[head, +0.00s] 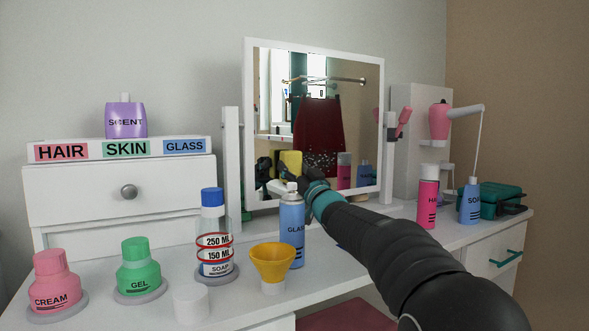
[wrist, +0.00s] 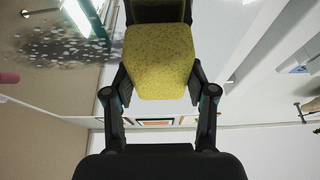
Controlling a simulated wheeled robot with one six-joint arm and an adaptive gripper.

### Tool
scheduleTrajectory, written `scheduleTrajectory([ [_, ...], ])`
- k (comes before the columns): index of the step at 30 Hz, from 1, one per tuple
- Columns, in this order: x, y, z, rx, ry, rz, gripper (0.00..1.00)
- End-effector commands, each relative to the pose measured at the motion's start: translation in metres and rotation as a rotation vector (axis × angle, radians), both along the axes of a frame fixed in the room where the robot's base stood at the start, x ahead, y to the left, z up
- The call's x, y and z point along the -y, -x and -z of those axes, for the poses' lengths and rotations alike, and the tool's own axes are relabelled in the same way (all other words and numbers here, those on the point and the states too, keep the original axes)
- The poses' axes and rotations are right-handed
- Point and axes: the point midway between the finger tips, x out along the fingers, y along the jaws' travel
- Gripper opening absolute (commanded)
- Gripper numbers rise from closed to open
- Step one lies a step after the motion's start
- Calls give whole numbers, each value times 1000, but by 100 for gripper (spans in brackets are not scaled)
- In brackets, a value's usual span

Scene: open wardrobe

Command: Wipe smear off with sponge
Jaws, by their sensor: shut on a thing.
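My gripper (wrist: 160,78) is shut on a yellow speckled sponge (wrist: 160,62), with one finger on each side of it. In the head view the sponge (head: 291,162) shows in front of the mirror's lower left part, and my arm hides much of the gripper. The tilted mirror (head: 273,75) has a white frame. The smear also shows in the wrist view (wrist: 60,46), left of the sponge. I cannot tell whether the sponge touches the glass.
A blue glass spray bottle (head: 291,232) stands close to my arm, beside a yellow funnel (head: 272,264). A soap bottle (head: 213,240), green gel jar (head: 138,268) and pink cream jar (head: 55,283) stand left. A pink can (head: 428,203) and blue soap bottle (head: 471,203) stand right.

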Motion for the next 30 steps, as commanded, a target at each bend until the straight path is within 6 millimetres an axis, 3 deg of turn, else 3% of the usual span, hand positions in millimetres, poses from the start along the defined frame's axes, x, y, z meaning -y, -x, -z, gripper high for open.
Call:
scheduleTrajectory([
  [30,-5,-13,-1,0,0,1,28],
])
